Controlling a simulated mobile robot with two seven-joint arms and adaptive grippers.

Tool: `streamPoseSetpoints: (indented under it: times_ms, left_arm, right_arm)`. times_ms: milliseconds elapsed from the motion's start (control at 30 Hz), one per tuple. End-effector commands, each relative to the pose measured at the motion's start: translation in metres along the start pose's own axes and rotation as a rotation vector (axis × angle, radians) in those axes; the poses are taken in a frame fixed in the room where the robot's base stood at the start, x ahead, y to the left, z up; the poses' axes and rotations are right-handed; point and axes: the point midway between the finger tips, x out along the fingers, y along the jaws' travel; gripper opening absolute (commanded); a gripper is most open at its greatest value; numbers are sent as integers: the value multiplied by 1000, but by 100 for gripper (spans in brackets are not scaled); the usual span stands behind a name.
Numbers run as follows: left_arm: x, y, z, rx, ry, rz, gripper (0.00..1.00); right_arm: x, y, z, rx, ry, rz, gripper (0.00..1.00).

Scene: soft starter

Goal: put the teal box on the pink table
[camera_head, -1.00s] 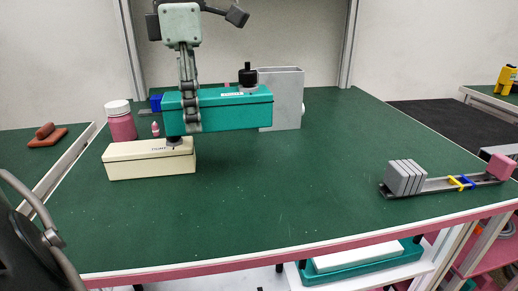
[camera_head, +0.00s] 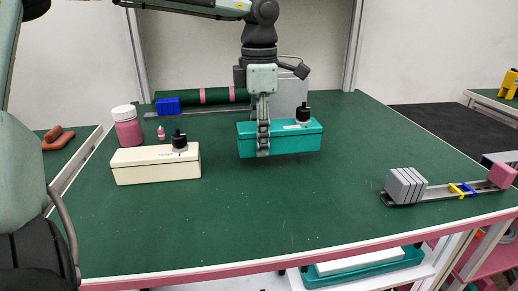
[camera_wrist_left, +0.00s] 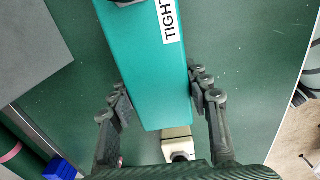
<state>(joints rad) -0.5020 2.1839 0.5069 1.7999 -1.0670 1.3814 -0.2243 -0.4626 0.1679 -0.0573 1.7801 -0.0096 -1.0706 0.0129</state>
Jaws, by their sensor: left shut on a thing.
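The teal box (camera_head: 285,142) has a black knob on its lid and a white label reading "TIGHT" in part in the left wrist view (camera_wrist_left: 150,65). My left gripper (camera_head: 263,140) is shut on it, with one finger on each long side. The box is level over the middle-back of the pink-edged table (camera_head: 300,215), which has a green top. I cannot tell whether its underside touches the top. The far finger is hidden behind the box in the head view. My right gripper is not in view.
A cream box (camera_head: 155,168) with a black knob stands at left, near a pink jar (camera_head: 127,130). A grey block (camera_head: 288,95) stands behind the teal box. A rail with grey plates (camera_head: 405,186) lies at right. The middle front is clear.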

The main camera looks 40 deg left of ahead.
Motion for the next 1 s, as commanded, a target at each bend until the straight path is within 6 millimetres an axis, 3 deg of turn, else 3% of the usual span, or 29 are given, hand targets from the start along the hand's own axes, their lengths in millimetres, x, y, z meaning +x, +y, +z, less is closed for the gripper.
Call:
streamPoseSetpoints:
  times_ms: [233,767,800,933,1000]
  left_arm:
    - [33,-1,-1,0,2,-3,11]
    - [38,0,-1,0,0,-1,11]
    - [38,-1,-1,0,1,-1,51]
    - [38,-1,-1,0,1,-2,67]
    - [38,-1,-1,0,1,-2,68]
  right_arm:
    - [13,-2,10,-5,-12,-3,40]
    - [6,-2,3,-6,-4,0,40]
    - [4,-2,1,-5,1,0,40]
    - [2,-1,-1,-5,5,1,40]
    - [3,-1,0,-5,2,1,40]
